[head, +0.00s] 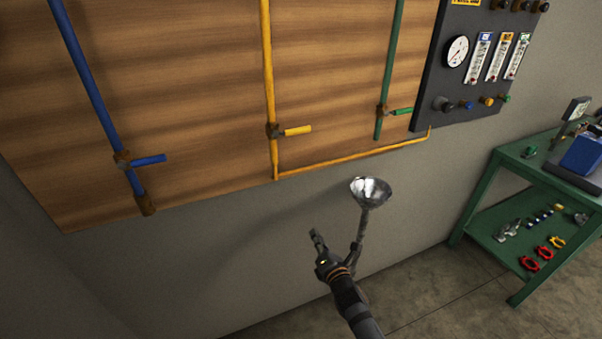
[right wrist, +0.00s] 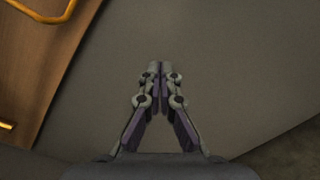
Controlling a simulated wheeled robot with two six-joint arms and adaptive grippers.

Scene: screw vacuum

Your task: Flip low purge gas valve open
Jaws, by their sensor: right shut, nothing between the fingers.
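Three pipes with lever valves run down the wooden board: a blue-handled valve (head: 148,160) at left, a yellow-handled valve (head: 297,130) in the middle and a green-handled valve (head: 402,112) at right. Each lever lies roughly crosswise to its pipe, pointing right. I see no readable label telling which is the low purge gas valve. My right gripper (head: 316,236) is shut and empty, below the board and below the yellow valve, apart from all valves. Its closed fingers show in the right wrist view (right wrist: 160,70) against the grey wall. My left gripper is not in view.
A metal bowl (head: 370,191) on a thin stem stands close right of my right gripper. A dark gauge panel (head: 475,65) hangs at upper right. A green table (head: 510,160) with tools stands at right. The wall below the board's left part is clear.

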